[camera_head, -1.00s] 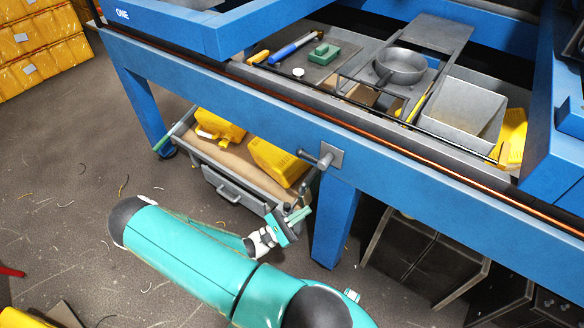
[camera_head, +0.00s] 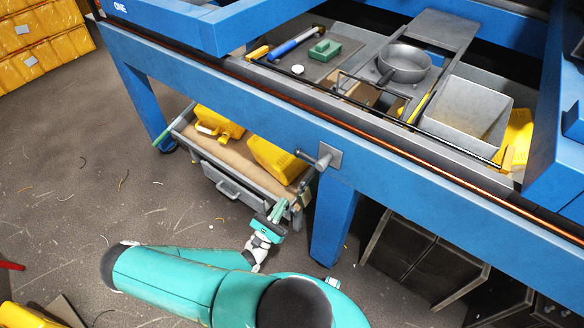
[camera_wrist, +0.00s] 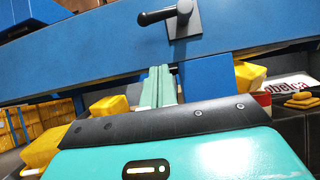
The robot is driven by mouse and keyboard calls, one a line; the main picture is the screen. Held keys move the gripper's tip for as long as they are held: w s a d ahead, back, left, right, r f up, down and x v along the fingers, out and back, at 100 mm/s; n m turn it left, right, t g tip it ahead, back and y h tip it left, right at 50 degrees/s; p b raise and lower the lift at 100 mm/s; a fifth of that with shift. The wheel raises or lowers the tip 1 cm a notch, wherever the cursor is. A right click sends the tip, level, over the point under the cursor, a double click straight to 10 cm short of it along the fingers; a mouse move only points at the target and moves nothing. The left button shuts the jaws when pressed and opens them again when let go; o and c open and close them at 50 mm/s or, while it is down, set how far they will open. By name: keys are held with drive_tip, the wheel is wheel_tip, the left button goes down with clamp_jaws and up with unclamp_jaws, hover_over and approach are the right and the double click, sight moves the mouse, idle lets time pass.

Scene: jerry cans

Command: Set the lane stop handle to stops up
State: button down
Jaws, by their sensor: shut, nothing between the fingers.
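The lane stop handle (camera_head: 318,158) is a dark grey lever on a square grey plate, fixed to the blue front beam above the leg. Its bar points left and slightly up in the head view. In the wrist view the handle (camera_wrist: 166,14) is at the top centre, its bar running left from the plate. My gripper (camera_head: 278,209) is below and left of the handle, apart from it. In the wrist view my gripper's pale green fingers (camera_wrist: 159,84) are together, pointing up towards the beam below the handle, with nothing between them.
A grey cart (camera_head: 232,187) with yellow jerry cans (camera_head: 277,162) stands under the frame behind my gripper. The blue leg (camera_head: 334,215) is just right of it. Dark crates (camera_head: 415,258) stand at lower right. A tool tray with a grey pan (camera_head: 403,66) is above the beam.

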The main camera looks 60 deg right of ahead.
sight(297, 156)
drive_tip(key=shift+s+r, duration=0.1)
drive_tip(key=shift+s, duration=0.05)
drive_tip(key=a+r+x, duration=0.1)
drive_tip(key=r+x, duration=0.1)
drive_tip(key=x, duration=1)
drive_tip(key=shift+r, duration=0.4)
